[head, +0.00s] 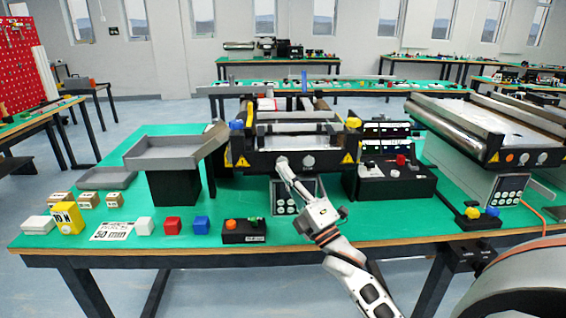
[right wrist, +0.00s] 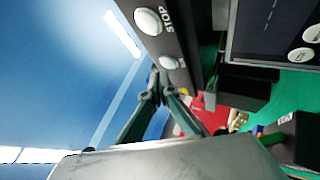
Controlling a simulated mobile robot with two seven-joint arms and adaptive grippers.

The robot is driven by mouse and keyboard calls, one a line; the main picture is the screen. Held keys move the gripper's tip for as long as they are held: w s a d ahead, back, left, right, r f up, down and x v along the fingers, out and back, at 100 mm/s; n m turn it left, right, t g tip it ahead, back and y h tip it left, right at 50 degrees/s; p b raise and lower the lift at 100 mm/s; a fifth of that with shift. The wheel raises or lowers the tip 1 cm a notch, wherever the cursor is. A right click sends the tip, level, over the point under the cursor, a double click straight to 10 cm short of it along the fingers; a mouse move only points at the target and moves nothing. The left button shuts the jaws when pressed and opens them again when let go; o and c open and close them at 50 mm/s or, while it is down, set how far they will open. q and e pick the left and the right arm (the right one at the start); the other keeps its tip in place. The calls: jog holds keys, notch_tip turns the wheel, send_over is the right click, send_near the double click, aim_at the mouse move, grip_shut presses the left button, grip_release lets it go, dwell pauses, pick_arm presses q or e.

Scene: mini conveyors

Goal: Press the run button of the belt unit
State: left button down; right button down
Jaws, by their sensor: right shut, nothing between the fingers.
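The belt unit (head: 300,140) stands at the back middle of the green table, with round pale buttons on its dark front panel. In the right wrist view a white button marked STOP (right wrist: 148,20) shows at the top. A second white button (right wrist: 168,62) sits below it, its label mostly hidden. My right gripper (head: 282,163) reaches the panel's front in the head view, covering part of it. In the right wrist view its fingertips (right wrist: 156,88) are together, empty, close to the second button; contact cannot be told. My left gripper is not in view.
A grey tray on a black stand (head: 172,150) is left of the unit. A black device with a red knob (head: 398,170) stands right of it. A small button box (head: 243,231) and coloured blocks lie along the front edge. Another conveyor (head: 490,120) is at right.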

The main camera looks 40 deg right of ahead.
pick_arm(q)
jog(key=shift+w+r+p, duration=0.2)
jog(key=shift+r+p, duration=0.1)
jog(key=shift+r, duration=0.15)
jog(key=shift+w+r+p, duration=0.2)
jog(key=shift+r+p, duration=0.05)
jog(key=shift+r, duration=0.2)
pick_arm(e)
jog(key=s+a, duration=0.1)
jog(key=s, duration=0.2)
jog(key=s+a, duration=0.1)
jog(key=shift+s+a, duration=0.15)
jog(key=shift+a, duration=0.2)
